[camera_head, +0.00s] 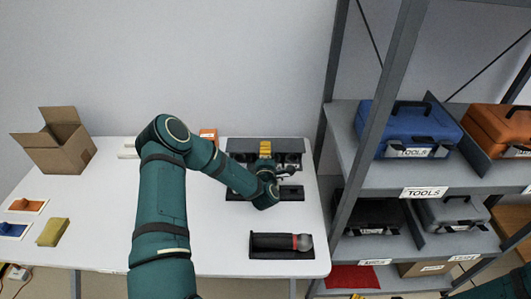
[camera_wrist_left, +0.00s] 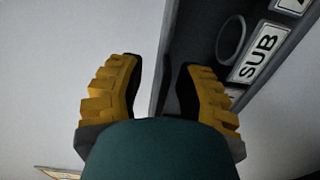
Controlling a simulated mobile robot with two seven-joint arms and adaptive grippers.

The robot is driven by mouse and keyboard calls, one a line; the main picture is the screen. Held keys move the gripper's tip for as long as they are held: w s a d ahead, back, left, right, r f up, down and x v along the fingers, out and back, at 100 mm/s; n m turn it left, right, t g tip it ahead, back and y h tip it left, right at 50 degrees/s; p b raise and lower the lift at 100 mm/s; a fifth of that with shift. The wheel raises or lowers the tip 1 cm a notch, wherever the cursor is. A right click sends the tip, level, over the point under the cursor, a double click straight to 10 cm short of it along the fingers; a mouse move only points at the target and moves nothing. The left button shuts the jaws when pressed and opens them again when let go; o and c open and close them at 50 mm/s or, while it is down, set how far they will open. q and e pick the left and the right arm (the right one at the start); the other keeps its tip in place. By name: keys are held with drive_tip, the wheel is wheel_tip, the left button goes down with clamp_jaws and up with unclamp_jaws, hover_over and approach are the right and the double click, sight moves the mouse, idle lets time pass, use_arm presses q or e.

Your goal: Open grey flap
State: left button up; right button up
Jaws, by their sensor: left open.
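A dark grey unit (camera_head: 239,144) with a grey upper panel stands at the back of the white table; I cannot tell for certain which part is the flap. In the left wrist view its dark panel (camera_wrist_left: 203,35) has a ring outline and a label reading SUB (camera_wrist_left: 259,53). My left gripper (camera_head: 265,149) is in front of the unit, and my arm hides part of it. In the left wrist view the yellow fingers (camera_wrist_left: 160,80) are apart, with the panel's edge in view between them; contact is unclear. A small yellow tip at the head view's bottom edge may be my right gripper (camera_head: 356,296).
A black holder with a dark cylindrical tool (camera_head: 270,242) lies at the table's front right. An open cardboard box (camera_head: 62,148), a yellow sponge (camera_head: 53,232) and small orange and blue trays are at left. A metal shelf (camera_head: 345,150) with toolboxes stands close at right.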

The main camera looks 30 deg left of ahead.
use_arm(q)
clamp_jaws()
drive_tip(key=shift+r, duration=0.15)
